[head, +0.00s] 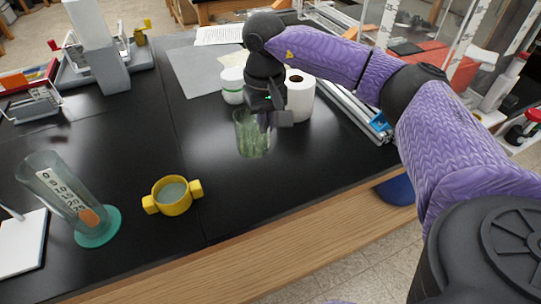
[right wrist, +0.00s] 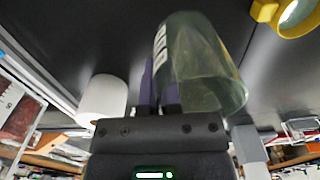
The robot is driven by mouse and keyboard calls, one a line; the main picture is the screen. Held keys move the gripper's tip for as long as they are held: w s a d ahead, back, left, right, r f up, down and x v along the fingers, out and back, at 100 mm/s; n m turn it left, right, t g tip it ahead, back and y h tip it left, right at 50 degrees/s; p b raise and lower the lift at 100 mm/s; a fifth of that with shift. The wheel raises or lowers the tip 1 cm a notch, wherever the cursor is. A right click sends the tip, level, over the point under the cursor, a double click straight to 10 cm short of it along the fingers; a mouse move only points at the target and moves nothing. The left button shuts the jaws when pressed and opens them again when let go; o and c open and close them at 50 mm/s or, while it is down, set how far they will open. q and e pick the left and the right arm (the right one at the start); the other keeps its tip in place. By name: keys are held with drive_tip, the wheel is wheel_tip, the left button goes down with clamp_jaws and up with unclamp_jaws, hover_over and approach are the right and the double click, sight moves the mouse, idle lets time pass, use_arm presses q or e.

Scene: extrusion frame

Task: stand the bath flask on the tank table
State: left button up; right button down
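A clear greenish glass vessel, apparently the bath flask (head: 252,140), is below my right gripper (head: 270,112) over the black table (head: 225,195). In the right wrist view the flask (right wrist: 205,70), with white print on its side, lies against the two close-set fingers (right wrist: 160,92). One finger shows through the glass, so the gripper seems shut on its wall. I cannot tell whether the flask's base touches the table. My left gripper is not in view. Nothing marks which table is the tank table.
A yellow two-handled cup (head: 173,196) and a tall glass cylinder on a teal foot (head: 98,228) stand at the left. The table's front middle is clear.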

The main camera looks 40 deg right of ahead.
drive_tip(key=f, duration=0.3)
drive_tip(key=f+b, duration=0.1)
drive_tip(key=f, duration=0.2)
drive_tip(key=f+b, duration=0.1)
drive_tip(key=f, duration=0.3)
drive_tip(key=shift+w+d, duration=0.15)
drive_tip(key=shift+d, duration=0.1)
drive_tip(key=c, duration=1.3)
unclamp_jaws()
drive_tip(key=shift+f, duration=0.15)
drive_tip(key=o, duration=0.5)
drive_tip(key=shift+r, duration=0.5)
wheel_tip(320, 180, up, 12)
drive_tip(key=shift+f+p, duration=0.25)
drive_tip(key=shift+p, duration=0.9)
